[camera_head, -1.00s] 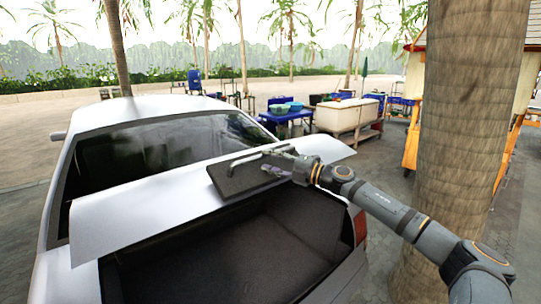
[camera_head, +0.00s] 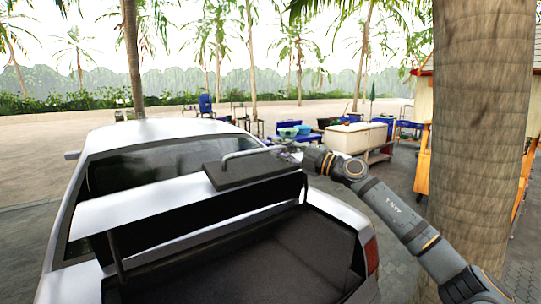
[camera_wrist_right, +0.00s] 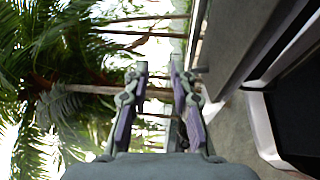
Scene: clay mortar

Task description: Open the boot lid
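The white car's boot lid (camera_head: 135,211) stands raised over the dark boot space (camera_head: 270,262), held on dark hinge arms. A dark plate (camera_head: 245,173) with a grey bar handle (camera_head: 250,153) sits on the lid. My right gripper (camera_head: 287,153) is at the right end of this handle; in the head view I cannot tell whether it touches it. In the right wrist view the right gripper (camera_wrist_right: 159,70) shows two fingers apart, with a gap and nothing clearly held between them. The dark plate is at the right there. My left gripper is not in view.
A thick palm trunk (camera_head: 480,130) stands close by my right arm. Behind the car are a white chest (camera_head: 355,138), a blue table (camera_head: 300,140) and an orange stall (camera_head: 424,155). Open paving lies between the car and the trunk.

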